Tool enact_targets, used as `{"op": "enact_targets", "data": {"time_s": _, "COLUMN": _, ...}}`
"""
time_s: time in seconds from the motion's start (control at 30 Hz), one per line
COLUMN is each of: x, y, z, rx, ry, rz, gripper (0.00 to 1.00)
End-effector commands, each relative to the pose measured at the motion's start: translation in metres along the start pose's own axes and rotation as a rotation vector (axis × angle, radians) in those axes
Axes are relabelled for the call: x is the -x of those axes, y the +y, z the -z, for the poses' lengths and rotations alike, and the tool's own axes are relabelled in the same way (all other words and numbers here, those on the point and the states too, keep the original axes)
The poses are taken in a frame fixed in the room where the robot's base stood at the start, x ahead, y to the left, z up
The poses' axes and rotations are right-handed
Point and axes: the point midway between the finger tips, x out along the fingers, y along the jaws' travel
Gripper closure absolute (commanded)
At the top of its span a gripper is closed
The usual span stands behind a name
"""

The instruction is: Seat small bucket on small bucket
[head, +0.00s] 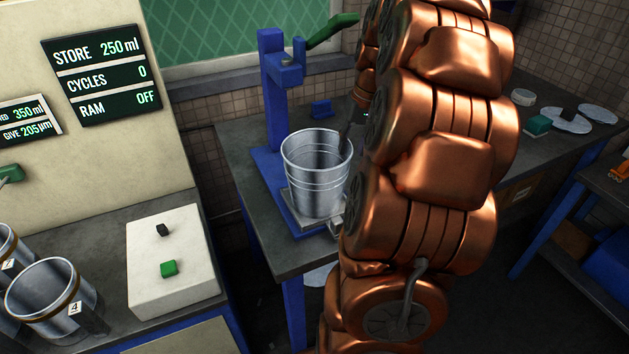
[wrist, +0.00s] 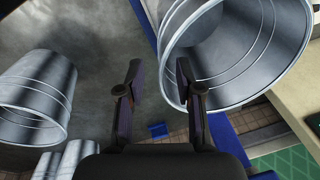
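A ribbed metal bucket (head: 312,190) stands upright and open-topped on the plate of a blue hand press (head: 275,100). It fills the upper right of the wrist view (wrist: 240,80), mouth towards the camera. In the wrist view my gripper (wrist: 155,80) is open, its two dark fingers apart with nothing visibly clamped between them. The right finger overlaps the bucket's rim; I cannot tell whether it touches. In the head view my gripper is at the bucket's right rim, mostly hidden by my arm. A second metal bucket (wrist: 38,95) shows at the wrist view's left.
More metal vessels (wrist: 68,160) show at the wrist view's lower left. Metal cylinders (head: 50,300), one tagged 4, stand on the left bench by a white button box (head: 172,260). The press has a green lever (head: 333,30). Flat discs (head: 566,120) lie on the right bench.

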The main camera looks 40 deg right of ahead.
Motion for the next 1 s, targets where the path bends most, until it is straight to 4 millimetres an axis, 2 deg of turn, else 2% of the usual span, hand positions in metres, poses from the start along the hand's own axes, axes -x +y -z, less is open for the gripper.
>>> {"op": "enact_targets", "data": {"time_s": 0.37, "x": -0.023, "y": -0.003, "z": 0.000, "rx": 0.002, "ry": -0.006, "rz": 0.002, "gripper": 0.65}}
{"op": "enact_targets", "data": {"time_s": 0.7, "x": -0.062, "y": -0.004, "z": 0.001, "rx": 0.004, "ry": -0.006, "rz": 0.001, "gripper": 0.65}}
{"op": "enact_targets", "data": {"time_s": 0.93, "x": -0.064, "y": -0.004, "z": 0.002, "rx": 0.004, "ry": -0.002, "rz": 0.001, "gripper": 0.65}}
{"op": "enact_targets", "data": {"time_s": 1.0, "x": -0.064, "y": -0.004, "z": 0.002, "rx": 0.004, "ry": -0.002, "rz": 0.000, "gripper": 0.72}}
